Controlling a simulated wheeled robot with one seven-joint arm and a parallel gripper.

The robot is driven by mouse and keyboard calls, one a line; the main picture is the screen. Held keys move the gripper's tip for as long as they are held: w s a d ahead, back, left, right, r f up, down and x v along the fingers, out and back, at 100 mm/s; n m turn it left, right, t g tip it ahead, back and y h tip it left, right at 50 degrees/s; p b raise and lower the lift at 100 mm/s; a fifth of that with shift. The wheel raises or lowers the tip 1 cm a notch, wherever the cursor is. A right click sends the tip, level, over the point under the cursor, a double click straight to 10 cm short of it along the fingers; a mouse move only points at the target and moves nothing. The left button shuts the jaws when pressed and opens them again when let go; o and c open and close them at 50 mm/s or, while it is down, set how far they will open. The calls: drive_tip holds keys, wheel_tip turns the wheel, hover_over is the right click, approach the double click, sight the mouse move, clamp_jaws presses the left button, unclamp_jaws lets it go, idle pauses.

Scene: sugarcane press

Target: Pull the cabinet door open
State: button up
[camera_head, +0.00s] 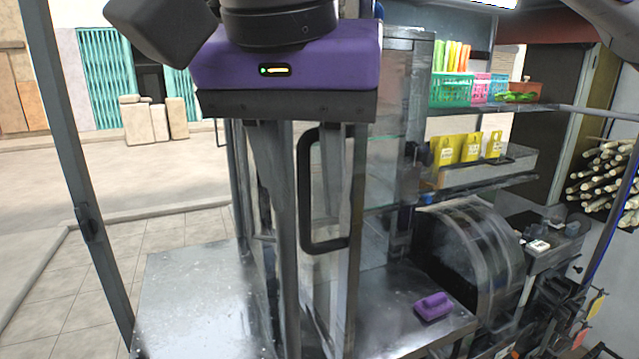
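The glass cabinet (403,130) has a metal frame and stands on a metal counter at the centre. Its door (352,270) has a metal edge and faces me. I cannot tell for certain whether it is fully closed. A dark, loop-shaped handle (305,190) runs upright on the door. My gripper (303,215), with a purple body, comes from above and points down in front of the door. Its two grey fingers are apart, one on each side of the handle's upright bar. I cannot tell whether either finger touches it. The purple body hides the cabinet's upper front.
The metal counter (190,300) is bare at left. A purple object (433,306) lies on it at right, beside a dark rounded machine (470,255). Shelves with coloured baskets (452,90) and yellow packets (471,147) stand behind. A metal post (75,170) rises at left.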

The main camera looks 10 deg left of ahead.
drive_tip(key=p+v, duration=0.4)
drive_tip(key=v, duration=0.2)
drive_tip(key=shift+s+r+p, duration=0.1)
drive_tip(key=shift+r+p, duration=0.3)
drive_tip(key=shift+s+r, duration=0.3)
drive_tip(key=shift+r, duration=0.1)
